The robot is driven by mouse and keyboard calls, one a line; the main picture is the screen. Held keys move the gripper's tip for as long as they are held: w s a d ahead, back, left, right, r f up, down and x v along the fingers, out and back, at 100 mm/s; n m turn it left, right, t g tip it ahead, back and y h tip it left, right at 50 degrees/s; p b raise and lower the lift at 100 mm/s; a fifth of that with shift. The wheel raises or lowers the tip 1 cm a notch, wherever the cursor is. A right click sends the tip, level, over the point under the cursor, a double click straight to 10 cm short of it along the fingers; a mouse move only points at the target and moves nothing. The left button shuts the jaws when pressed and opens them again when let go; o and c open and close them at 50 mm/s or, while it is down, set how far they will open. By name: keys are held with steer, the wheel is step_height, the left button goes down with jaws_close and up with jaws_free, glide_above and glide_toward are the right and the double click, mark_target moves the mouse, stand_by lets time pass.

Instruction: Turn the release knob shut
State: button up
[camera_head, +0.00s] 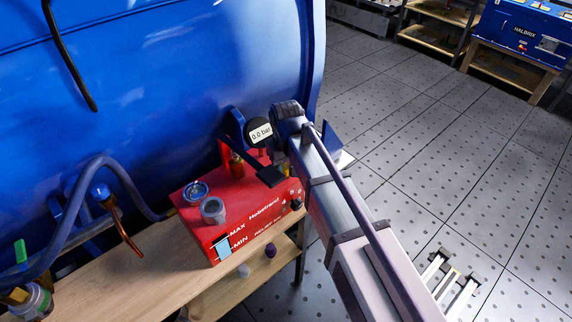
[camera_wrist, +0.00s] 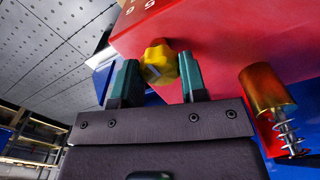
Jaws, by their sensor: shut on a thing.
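The release knob (camera_wrist: 158,62) is a yellow, lobed knob on a red face of the pump unit in the wrist view. My gripper (camera_wrist: 160,70) has its two green fingertips on either side of the knob and is shut on it. A dark mark runs across the knob's face. In the head view the red pump box (camera_head: 240,205) stands on a wooden bench, with MAX and MIN marks on its front. A round gauge (camera_head: 260,132) reads 0.0 bar. The knob and fingertips cannot be made out there, beside my arm.
A brass cylinder with a spring (camera_wrist: 268,90) stands out right of my gripper in the wrist view. A large blue tank (camera_head: 160,80) rises behind the wooden bench (camera_head: 130,265). A blue hose (camera_head: 125,180) curves left of the box. The floor at right is mostly open.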

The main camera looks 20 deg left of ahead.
mark_target(286, 167)
stand_by(0.5)
steer(key=o, duration=0.9)
step_height(286, 167, up, 11)
steer(key=p, duration=1)
steer(key=shift+f+p, duration=0.1)
steer(key=shift+p, duration=0.3)
